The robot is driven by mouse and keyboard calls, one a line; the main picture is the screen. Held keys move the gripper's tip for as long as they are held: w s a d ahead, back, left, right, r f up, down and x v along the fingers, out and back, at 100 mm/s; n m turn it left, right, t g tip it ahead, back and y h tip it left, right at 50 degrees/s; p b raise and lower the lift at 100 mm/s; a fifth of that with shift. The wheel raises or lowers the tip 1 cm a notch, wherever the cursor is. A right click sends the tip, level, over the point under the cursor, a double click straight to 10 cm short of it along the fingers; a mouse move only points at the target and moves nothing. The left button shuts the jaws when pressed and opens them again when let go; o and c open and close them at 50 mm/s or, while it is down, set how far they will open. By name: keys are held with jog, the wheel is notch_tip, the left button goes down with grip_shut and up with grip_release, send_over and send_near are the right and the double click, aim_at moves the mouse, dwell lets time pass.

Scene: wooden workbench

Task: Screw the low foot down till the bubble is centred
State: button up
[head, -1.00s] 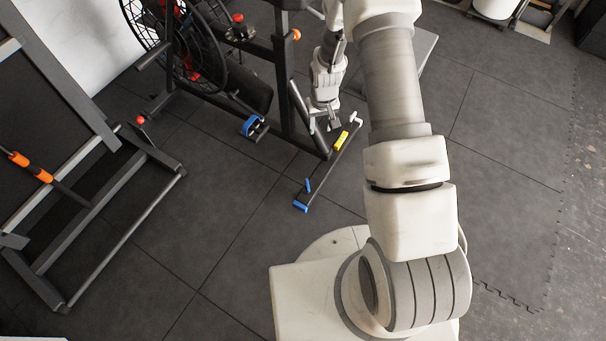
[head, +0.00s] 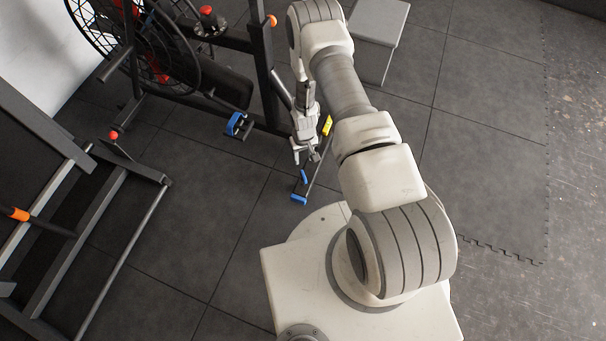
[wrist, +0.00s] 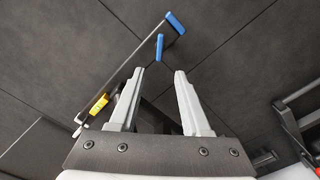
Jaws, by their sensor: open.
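A dark bar on the floor, part of the exercise bike's base, has a blue end cap (head: 299,198); it also shows in the wrist view (wrist: 175,22). A small blue upright piece (head: 304,177), perhaps the foot's screw handle, stands just inboard of that cap; in the wrist view (wrist: 159,46) it lies beyond the gap between my fingertips. A yellow block (head: 327,126), likely the level, sits further along the bar and left of my fingers in the wrist view (wrist: 98,104). Its bubble is too small to read. My gripper (head: 305,159) is open and empty, apart from the blue piece.
The exercise bike with its fan wheel and blue pedal (head: 238,124) stands behind and left of my gripper. A dark metal frame (head: 90,220) stands at left. A grey box (head: 378,30) is at the back. The mat floor around the blue cap is clear.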

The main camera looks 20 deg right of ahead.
aim_at(303, 176)
notch_tip(303, 176, down, 14)
jog(key=b, duration=0.4)
jog(key=shift+r+b, duration=0.15)
jog(key=shift+b, duration=0.25)
grip_shut()
